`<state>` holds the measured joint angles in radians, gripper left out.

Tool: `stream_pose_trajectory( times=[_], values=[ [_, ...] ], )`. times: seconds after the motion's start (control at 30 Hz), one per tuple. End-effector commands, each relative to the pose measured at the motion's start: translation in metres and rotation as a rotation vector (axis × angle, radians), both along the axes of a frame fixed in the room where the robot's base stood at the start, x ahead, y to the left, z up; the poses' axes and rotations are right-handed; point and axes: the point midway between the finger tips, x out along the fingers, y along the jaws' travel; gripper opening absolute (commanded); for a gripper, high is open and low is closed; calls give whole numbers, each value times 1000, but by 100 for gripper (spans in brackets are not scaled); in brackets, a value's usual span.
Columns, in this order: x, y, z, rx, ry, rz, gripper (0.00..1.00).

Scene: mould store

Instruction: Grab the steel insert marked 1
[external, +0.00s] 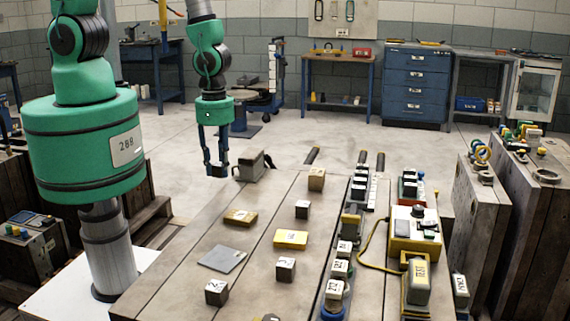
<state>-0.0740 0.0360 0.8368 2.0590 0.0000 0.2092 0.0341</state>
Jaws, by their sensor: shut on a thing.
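My gripper (217,168) is beyond the far left end of the wooden bench, above the floor in the picture. Its dark fingers point down and are shut on a small grey block, mostly hidden by the fingers; its marking cannot be read. Three dark steel blocks with pale labelled tops stand apart on the bench: one near the middle (302,209), one closer (285,269) and one at the near left (216,291). Their marks are too small to read surely.
The bench (180,285) also carries a brown block (316,179), a tan plate (240,217), a yellow block (291,239) and a flat grey plate (222,258). A dark grey device (251,167) stands at its far edge. A yellow-and-white tester (413,235) with a cable is right.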

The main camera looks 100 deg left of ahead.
Motion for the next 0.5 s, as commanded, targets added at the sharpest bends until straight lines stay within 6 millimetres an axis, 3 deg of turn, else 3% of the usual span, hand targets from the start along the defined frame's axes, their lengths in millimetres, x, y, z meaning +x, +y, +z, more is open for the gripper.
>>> stream_pose_trajectory(
  times=[0.13, 0.5],
  values=[
    [-10, -1, 1, 0, 1, 0, 0],
    [-12, -1, 1, 0, 0, 0, 0]
  ],
)
